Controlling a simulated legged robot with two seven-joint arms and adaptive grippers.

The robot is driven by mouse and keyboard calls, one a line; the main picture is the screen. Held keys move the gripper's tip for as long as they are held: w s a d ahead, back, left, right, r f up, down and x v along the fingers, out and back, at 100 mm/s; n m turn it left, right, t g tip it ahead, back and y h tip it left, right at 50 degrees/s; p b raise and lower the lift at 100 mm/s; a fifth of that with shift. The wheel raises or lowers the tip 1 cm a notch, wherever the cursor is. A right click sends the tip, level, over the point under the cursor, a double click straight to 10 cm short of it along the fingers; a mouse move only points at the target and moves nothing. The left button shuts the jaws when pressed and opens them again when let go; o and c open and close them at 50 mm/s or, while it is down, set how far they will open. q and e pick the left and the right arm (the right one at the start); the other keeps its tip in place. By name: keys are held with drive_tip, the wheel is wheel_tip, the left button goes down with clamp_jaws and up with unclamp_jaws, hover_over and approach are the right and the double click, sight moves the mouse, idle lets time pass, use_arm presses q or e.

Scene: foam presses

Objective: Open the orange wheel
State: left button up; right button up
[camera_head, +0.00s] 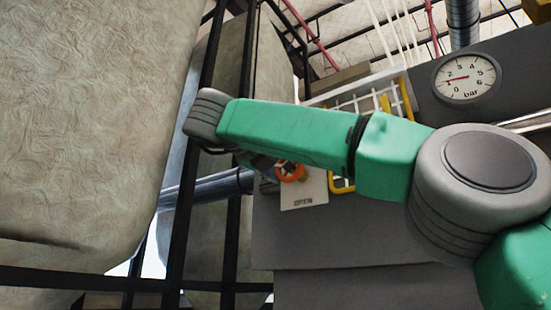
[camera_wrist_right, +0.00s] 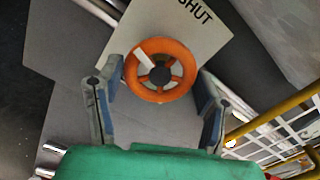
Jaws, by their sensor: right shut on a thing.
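The orange wheel (camera_wrist_right: 162,94) shows in the right wrist view, with a dark hub and a white mark pointing up and left. It sits on a white plate (camera_wrist_right: 196,38), where "SHUT" can be read. My right gripper (camera_wrist_right: 159,69) has its two fingers on either side of the wheel and is shut on it. My left gripper is not in view.
A pressure gauge (camera_head: 466,76) marked bar hangs at the upper right. A white grid with a yellow frame (camera_wrist_right: 282,110) stands close to the right finger. Large pale foam blocks (camera_head: 90,110) behind black bars fill the left. A metal pipe (camera_head: 208,188) runs left of the wheel.

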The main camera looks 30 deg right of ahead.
drive_tip(key=n, duration=0.4)
drive_tip(key=n+p, duration=0.1)
drive_tip(key=shift+w+d+f+n, duration=0.1)
drive_tip(key=shift+d+f+n, duration=0.15)
drive_tip(key=shift+d+n, duration=0.15)
idle(0.4)
